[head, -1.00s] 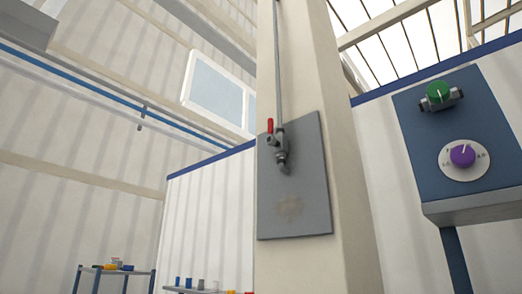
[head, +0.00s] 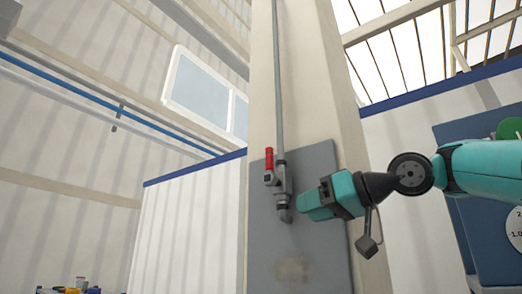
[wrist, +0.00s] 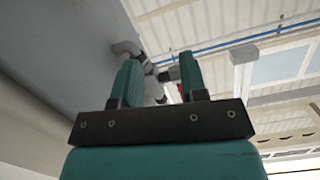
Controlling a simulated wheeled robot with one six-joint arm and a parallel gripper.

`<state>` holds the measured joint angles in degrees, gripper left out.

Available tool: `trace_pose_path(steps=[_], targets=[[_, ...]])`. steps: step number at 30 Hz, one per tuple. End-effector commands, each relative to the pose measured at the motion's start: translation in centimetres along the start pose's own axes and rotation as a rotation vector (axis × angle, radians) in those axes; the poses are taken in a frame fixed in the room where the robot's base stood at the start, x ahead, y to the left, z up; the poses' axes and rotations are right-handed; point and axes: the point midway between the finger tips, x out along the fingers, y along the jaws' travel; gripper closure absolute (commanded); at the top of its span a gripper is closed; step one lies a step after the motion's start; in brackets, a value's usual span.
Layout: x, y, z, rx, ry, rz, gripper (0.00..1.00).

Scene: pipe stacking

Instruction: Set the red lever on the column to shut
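The red lever (head: 269,159) stands upright on a grey valve (head: 280,180), just left of the vertical pipe (head: 279,90) on the column (head: 318,90). My gripper (head: 304,203) is right of the valve and a little lower than the lever, in front of the grey backing plate (head: 290,245), pointing left. In the wrist view its two teal fingers (wrist: 159,65) are apart with nothing held. Grey valve and pipe parts (wrist: 154,88) show beyond and between them. A small red bit of the lever (wrist: 180,90) shows by the right finger, mostly hidden.
A blue panel (head: 460,215) with a green knob (head: 510,128) stands at the right, partly behind my arm. Small coloured items (head: 80,287) are at the bottom left. A white partition (head: 190,225) stands behind the column. The space left of the valve is clear.

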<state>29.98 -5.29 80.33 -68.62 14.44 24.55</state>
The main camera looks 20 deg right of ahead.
Motion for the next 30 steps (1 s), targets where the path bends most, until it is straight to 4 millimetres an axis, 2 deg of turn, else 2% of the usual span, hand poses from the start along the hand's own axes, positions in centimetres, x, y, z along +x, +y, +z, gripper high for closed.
trace_pose_path(steps=[1, 3, 6, 10, 14, 20, 30], targets=[[-2.3, -0.1, -5.5, -0.046, 0.055, 0.01, 0.61], [-4.3, -0.6, -9.1, -0.096, 0.103, 0.004, 0.61], [-6.2, -1.5, -11.8, -0.146, 0.135, -0.006, 0.61], [-7.1, -2.1, -13.1, -0.176, 0.148, -0.015, 0.61], [-6.5, -2.4, -13.3, -0.183, 0.151, -0.022, 0.61], [-3.3, -2.7, -13.8, -0.18, 0.149, -0.027, 0.61], [4.0, -2.9, -15.0, -0.179, 0.147, -0.026, 0.61]])
